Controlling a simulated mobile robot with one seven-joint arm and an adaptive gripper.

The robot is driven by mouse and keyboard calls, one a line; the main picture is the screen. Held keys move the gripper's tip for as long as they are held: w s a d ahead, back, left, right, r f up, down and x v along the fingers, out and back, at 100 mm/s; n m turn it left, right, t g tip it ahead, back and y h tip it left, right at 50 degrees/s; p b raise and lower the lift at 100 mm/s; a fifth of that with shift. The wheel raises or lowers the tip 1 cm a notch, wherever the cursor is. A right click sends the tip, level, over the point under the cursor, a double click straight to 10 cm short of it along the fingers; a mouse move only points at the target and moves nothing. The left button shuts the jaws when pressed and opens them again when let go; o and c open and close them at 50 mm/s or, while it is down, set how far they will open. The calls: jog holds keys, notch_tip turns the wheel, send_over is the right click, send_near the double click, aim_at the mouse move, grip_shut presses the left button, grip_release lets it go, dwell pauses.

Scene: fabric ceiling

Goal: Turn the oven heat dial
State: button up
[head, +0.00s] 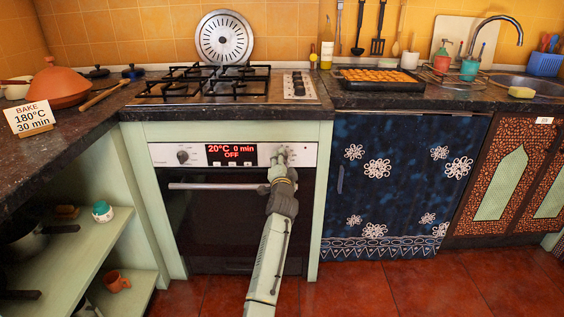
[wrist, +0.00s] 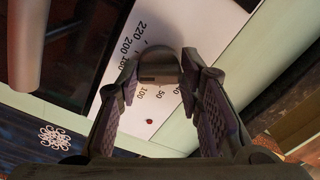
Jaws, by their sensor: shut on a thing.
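The oven (head: 240,222) has a white control panel with a red display (head: 231,155) reading 20°C, 0 min, OFF. The heat dial (wrist: 158,66) is a dark round knob on the panel. Printed numbers around it run from 50 up to 220. My gripper (head: 279,156) reaches the right part of the panel and covers the dial in the head view. In the wrist view my gripper (wrist: 161,72) has one finger on each side of the dial, shut on it. A second knob (head: 183,156) sits at the panel's left end.
A card (head: 29,117) on the left counter reads BAKE 180°C 30 min. The oven door handle (head: 215,186) runs just below the panel. A gas hob (head: 215,82) is above, and a tray of orange pieces (head: 378,76) stands to the right.

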jog(key=o, duration=1.2)
jog(key=shift+c, duration=0.2)
jog(key=s, duration=1.2)
